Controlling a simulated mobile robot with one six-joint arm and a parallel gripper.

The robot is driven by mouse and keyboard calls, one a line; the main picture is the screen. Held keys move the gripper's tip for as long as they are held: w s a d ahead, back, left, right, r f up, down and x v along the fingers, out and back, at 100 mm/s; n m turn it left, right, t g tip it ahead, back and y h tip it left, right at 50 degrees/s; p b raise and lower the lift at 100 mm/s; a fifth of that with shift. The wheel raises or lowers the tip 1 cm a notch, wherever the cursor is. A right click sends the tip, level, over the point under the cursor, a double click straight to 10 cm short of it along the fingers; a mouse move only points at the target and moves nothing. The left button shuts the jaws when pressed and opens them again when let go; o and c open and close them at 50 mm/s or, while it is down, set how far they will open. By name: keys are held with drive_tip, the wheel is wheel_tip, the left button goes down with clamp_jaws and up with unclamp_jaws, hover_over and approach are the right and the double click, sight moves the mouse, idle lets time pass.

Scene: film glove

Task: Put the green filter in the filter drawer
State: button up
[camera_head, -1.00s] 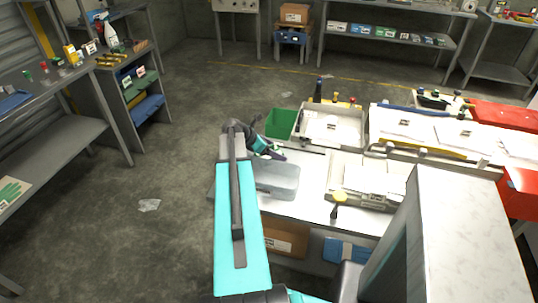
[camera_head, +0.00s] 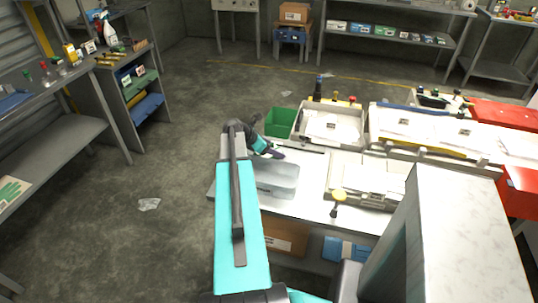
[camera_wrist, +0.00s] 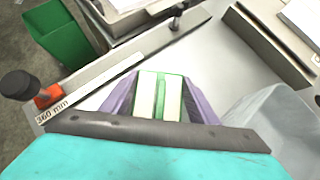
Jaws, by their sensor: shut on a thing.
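My gripper (camera_wrist: 158,88) has purple fingers with pale pads and is shut on the green filter (camera_wrist: 161,96). The filter shows as a narrow green strip between the pads in the wrist view. In the head view my gripper (camera_head: 274,153) is over the back left of the white worktop (camera_head: 312,180), close to a translucent grey bin (camera_head: 277,180). The filter cannot be made out in the head view. I cannot tell which part is the filter drawer.
A ruler strip marked 360 mm (camera_wrist: 110,75) runs along the worktop edge. A green bin (camera_head: 281,122) stands behind. Bare worktop lies between bin and device.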

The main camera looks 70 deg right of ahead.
drive_tip(key=shift+r, duration=0.1)
wheel_tip(320, 180, up, 10)
drive_tip(key=b, duration=0.1)
drive_tip(key=shift+b, duration=0.35)
idle(0.4)
idle(0.8)
